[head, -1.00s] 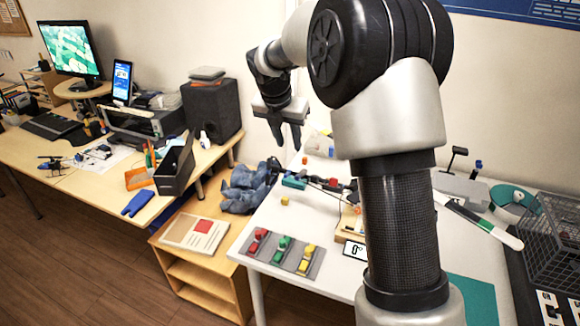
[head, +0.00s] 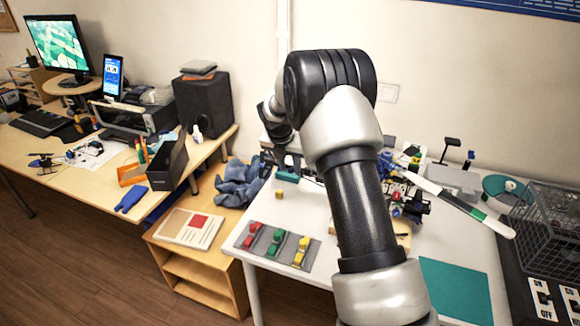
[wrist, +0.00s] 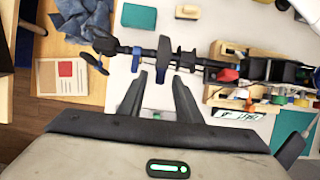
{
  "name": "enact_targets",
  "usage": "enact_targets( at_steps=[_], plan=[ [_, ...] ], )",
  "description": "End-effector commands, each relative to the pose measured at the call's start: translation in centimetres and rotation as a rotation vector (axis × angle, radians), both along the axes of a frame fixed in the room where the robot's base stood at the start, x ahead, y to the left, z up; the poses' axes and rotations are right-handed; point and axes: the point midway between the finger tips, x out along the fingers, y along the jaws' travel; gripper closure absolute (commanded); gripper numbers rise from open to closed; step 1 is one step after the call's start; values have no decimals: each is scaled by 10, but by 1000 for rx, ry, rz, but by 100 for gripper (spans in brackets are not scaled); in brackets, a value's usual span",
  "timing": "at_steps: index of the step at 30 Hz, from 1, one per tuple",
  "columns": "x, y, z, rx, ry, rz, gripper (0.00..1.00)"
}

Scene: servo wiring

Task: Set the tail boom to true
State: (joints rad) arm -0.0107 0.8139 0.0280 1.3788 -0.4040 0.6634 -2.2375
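The tail boom (wrist: 205,63) is a dark rod running across the wrist view, from a small tail rotor at its left end to the model's body (wrist: 280,70) at the right.
A grey tray (head: 277,246) with red, green and yellow pieces lies at the table's front left. A yellow block (head: 279,193) and a teal box (head: 288,176) sit behind it. A teal mat (head: 456,290) and wire basket (head: 550,230) are at the right.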

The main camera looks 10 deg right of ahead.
Motion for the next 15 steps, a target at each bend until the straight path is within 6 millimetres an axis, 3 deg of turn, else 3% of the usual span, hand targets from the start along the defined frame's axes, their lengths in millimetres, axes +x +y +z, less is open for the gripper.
enact_targets(
  at_steps=[10, 15],
  plan=[
    [2, -1, -4, 0, 0, -1, 69],
    [1, -1, -4, 0, 0, -1, 96]
  ],
)
